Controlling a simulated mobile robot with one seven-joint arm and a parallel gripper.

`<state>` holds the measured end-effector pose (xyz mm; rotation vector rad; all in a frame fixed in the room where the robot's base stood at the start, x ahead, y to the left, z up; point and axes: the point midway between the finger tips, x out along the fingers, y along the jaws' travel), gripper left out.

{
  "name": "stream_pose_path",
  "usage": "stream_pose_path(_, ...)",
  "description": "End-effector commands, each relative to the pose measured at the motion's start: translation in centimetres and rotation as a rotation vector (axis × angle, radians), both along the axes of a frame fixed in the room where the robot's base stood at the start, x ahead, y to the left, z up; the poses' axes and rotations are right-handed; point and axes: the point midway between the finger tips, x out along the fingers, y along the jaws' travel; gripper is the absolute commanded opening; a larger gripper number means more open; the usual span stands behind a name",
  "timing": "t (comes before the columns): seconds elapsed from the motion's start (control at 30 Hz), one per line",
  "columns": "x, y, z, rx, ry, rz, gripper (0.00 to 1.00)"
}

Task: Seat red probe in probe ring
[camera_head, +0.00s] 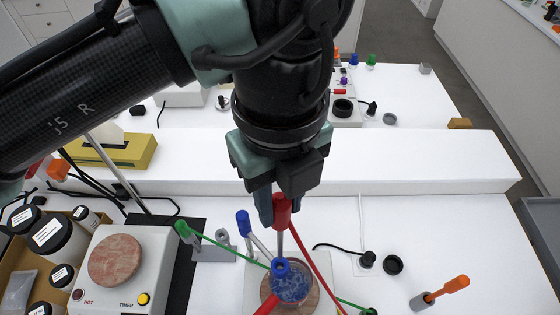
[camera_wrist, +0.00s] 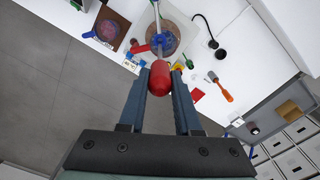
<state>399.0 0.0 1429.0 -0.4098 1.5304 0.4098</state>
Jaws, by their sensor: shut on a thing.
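My gripper (camera_head: 280,215) is shut on the red probe (camera_head: 283,207) by its thick red handle. The probe hangs nearly upright with its thin grey shaft pointing down. In the wrist view my gripper (camera_wrist: 160,85) holds the red handle (camera_wrist: 160,78) between both fingertips. A blue ring (camera_head: 281,267), which looks like the probe ring, lies directly below, over a glass vessel with blue contents (camera_head: 291,285). It also shows in the wrist view (camera_wrist: 159,41). The shaft's lower end meets the ring in the picture; I cannot tell whether it has entered it.
A blue-capped rod (camera_head: 243,222), a green rod (camera_head: 230,246) and a red cable (camera_head: 318,265) run close to the ring. A hotplate (camera_head: 125,275) and jars stand left. A white raised ledge (camera_head: 400,160) crosses behind.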

Motion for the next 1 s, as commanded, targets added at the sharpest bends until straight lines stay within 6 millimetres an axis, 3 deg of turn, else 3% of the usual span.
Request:
stream_pose_path(0.03, 0.0, 0.0, -0.9, -0.001, 0.002, -0.001, 0.0)
stream_pose_path(0.3, 0.0, 0.0, -2.8, 0.0, 0.001, -0.001, 0.0)
stream_pose_path(1.0, 0.0, 0.0, -3.1, 0.0, 0.0, 0.0, 0.0)
